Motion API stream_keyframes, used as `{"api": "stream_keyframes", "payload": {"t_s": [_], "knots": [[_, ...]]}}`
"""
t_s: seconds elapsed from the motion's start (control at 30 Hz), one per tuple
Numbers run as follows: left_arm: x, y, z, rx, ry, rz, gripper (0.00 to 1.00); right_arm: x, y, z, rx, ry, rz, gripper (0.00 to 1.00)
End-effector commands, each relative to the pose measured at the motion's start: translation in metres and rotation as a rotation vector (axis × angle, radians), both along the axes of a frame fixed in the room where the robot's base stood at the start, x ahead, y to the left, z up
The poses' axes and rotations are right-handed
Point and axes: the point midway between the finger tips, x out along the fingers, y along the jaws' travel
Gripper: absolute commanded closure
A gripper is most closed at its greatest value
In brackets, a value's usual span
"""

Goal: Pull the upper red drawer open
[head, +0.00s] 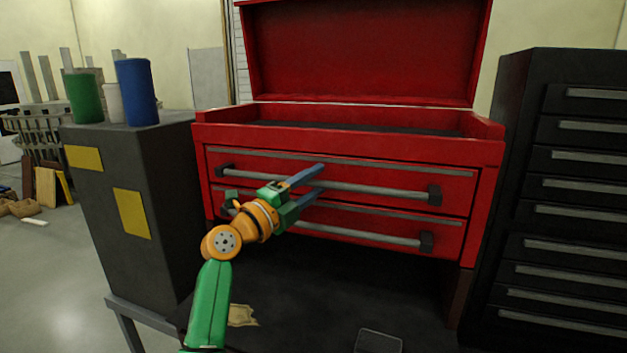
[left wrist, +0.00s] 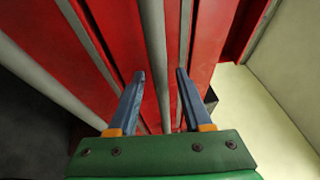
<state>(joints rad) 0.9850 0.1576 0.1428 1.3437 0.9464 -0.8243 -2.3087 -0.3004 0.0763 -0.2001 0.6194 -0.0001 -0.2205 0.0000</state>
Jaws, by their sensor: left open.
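The red tool chest has an upper red drawer (head: 400,179) with a long grey bar handle (head: 375,191) on dark end mounts. The drawer sits flush with the chest front, closed. A lower red drawer (head: 370,226) with a similar bar is below it. My left gripper (head: 321,179) is open at the upper handle, left of its middle. In the left wrist view its blue fingers (left wrist: 160,75) lie one on each side of the bar (left wrist: 155,50), apart from it. How deep the bar sits between them is unclear. My right gripper is not in view.
A dark cabinet (head: 140,200) with green, white and blue cylinders on top stands to the left. A black drawer cabinet (head: 570,190) stands close on the right. The chest's lid (head: 365,50) is raised. The space under the drawers is dark and open.

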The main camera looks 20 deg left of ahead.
Motion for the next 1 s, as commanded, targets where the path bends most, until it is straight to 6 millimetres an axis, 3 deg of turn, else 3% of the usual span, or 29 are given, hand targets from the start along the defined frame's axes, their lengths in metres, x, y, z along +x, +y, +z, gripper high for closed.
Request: {"api": "stream_keyframes", "payload": {"t_s": [0.03, 0.2, 1.0], "knots": [[0.0000, 0.0003, -0.0003, 0.000, 0.000, 0.000, 0.53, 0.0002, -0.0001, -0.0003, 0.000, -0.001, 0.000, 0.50], [-0.0002, 0.0003, -0.0003, 0.000, 0.000, 0.000, 0.99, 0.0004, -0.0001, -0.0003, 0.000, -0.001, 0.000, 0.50], [-0.0006, 0.0007, 0.0016, -0.002, -0.004, 0.002, 1.00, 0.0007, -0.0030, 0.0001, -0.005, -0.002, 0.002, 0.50]]}}
